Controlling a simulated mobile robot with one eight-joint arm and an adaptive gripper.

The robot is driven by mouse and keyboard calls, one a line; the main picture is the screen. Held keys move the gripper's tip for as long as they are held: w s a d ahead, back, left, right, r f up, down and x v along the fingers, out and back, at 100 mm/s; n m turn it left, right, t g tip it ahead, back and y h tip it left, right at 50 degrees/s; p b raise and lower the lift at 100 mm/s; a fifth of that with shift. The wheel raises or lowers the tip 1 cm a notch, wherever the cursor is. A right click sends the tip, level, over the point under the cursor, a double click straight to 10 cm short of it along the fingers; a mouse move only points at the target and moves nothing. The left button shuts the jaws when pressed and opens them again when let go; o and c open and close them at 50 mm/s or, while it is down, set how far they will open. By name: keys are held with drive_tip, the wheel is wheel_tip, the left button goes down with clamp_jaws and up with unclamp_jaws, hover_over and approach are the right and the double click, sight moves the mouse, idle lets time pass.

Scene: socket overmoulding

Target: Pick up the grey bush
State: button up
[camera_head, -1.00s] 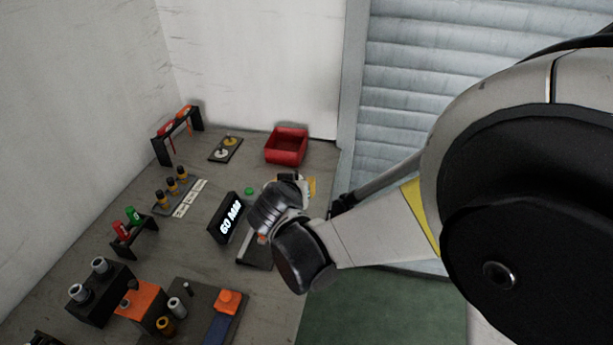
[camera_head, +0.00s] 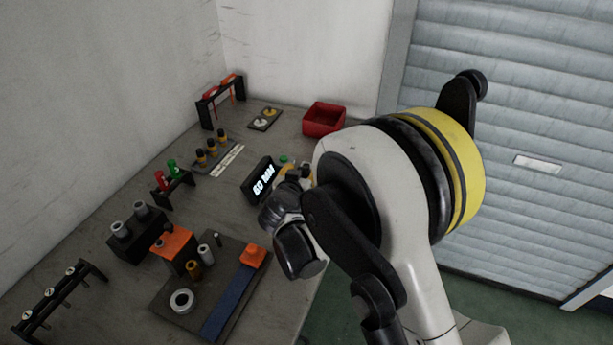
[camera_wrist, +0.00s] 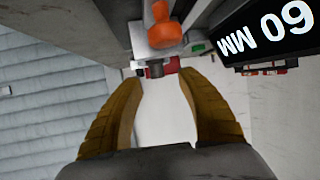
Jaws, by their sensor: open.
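Several grey bush-like cylinders show in the head view, and I cannot tell which is the grey bush. Two grey bushes stand in a black holder (camera_head: 143,238) at the left, one of them a light grey bush (camera_head: 120,230). Another grey cylinder (camera_head: 204,253) stands on the dark board. In the wrist view a small dark grey cylinder (camera_wrist: 156,70) lies beyond my fingertips, below an orange knob (camera_wrist: 166,33). My gripper (camera_wrist: 163,79) is open, with its tan fingers apart and nothing between them. In the head view my arm mostly hides it.
The lit "60 MM" display (camera_head: 263,181) stands close to my gripper. A red bin (camera_head: 323,121) is at the back. An orange block (camera_head: 174,245), a ring (camera_head: 181,301) and a blue strip (camera_head: 228,303) are at the front. Tool racks line the left side.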

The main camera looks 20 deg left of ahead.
drive_tip(key=x, duration=0.2)
drive_tip(key=b+x, duration=0.1)
drive_tip(key=x, duration=0.1)
drive_tip(key=shift+w+d, duration=0.15)
drive_tip(key=shift+d, duration=0.05)
drive_tip(key=shift+r, duration=0.1)
clamp_jaws()
drive_tip(key=shift+r, duration=0.1)
